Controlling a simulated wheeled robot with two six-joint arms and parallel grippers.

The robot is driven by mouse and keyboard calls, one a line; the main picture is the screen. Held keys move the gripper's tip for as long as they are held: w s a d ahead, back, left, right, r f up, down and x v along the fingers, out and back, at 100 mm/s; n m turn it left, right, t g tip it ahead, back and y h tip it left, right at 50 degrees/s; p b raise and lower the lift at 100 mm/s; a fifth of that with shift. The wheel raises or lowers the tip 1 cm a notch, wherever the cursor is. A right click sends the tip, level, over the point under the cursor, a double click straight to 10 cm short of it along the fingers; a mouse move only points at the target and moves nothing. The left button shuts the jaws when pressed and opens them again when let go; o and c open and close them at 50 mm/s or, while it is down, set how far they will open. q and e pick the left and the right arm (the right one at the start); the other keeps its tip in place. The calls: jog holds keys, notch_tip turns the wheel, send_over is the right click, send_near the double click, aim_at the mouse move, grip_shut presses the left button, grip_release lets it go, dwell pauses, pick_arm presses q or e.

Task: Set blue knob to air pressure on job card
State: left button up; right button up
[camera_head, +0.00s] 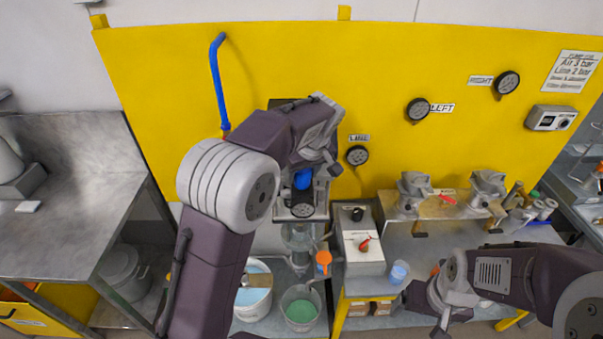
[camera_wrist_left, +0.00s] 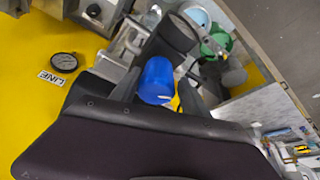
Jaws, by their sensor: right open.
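The blue knob (camera_head: 303,180) is partly hidden behind my left arm in the head view. In the left wrist view the blue knob (camera_wrist_left: 157,80) is between the fingers of my left gripper (camera_wrist_left: 158,92); whether they touch it is unclear. My left gripper (camera_head: 305,172) is at the knob in the head view, in front of the yellow panel. The job card (camera_head: 573,71) at upper right reads "Air 3 bar, Line 2 bar"; its smaller lines are unreadable. The round LINE gauge (camera_head: 357,155) is right of the knob; its needle is too small to read. My right gripper (camera_head: 437,305) is open and empty at lower right.
Gauges labelled LEFT (camera_head: 418,110) and RIGHT (camera_head: 507,82) are on the yellow panel (camera_head: 270,60). A control box (camera_head: 361,245) with a red lever stands right of the knob. Buckets (camera_head: 300,310) stand below. A blue pipe (camera_head: 218,85) runs down the panel. A metal table (camera_head: 70,180) is at left.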

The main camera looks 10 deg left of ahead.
pick_arm(q)
jog(key=shift+w+d+f, duration=0.1)
jog(key=shift+w+d, duration=0.05)
jog(key=shift+w, duration=0.1)
jog(key=c, duration=0.8)
